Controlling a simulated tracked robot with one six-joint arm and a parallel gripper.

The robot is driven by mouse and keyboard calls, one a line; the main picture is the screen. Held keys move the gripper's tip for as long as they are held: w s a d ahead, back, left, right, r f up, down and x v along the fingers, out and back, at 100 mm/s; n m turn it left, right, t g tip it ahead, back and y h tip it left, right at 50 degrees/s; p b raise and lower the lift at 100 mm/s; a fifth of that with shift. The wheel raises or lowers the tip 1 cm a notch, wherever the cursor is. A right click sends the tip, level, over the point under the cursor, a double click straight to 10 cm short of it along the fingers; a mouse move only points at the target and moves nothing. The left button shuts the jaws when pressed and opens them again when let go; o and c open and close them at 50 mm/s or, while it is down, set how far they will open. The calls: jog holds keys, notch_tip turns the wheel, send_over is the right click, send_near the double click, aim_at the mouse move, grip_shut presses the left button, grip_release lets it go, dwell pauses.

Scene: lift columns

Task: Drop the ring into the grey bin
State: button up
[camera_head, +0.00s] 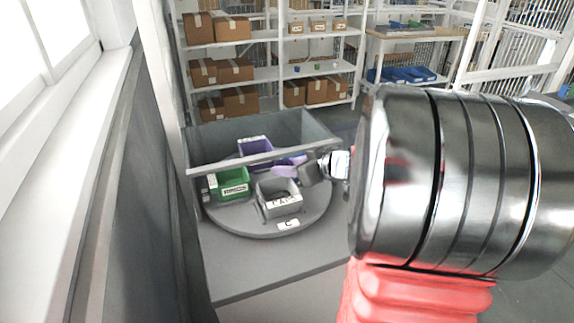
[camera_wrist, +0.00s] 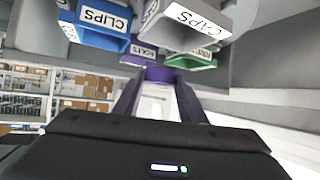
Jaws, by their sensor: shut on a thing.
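The grey bin (camera_head: 278,198), labelled CAPS, stands upright at the near side of a round grey turntable; it also shows upside down at the top of the wrist view (camera_wrist: 183,38). My gripper (camera_wrist: 158,84) is shut on a purple ring (camera_wrist: 159,74), held between the fingertips. In the head view my gripper (camera_head: 296,168) is above the turntable, just behind and right of the grey bin. A purple shape shows at its tip there, too small to make out clearly.
A green bin (camera_head: 232,184) is left of the grey bin, and a purple bin (camera_head: 255,147) is behind. A blue bin labelled CLIPS (camera_wrist: 97,38) shows in the wrist view. A grey rail (camera_head: 250,160) crosses above the turntable (camera_head: 240,222). Shelves with boxes stand beyond.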

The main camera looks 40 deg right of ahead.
jog(key=shift+w+a, duration=0.1)
jog(key=shift+a, duration=0.05)
jog(key=shift+f, duration=3)
jog(key=o, duration=1.2)
jog(key=shift+c, duration=0.2)
jog(key=v, duration=1.3)
jog(key=shift+s, duration=0.35)
jog(key=shift+r, duration=0.2)
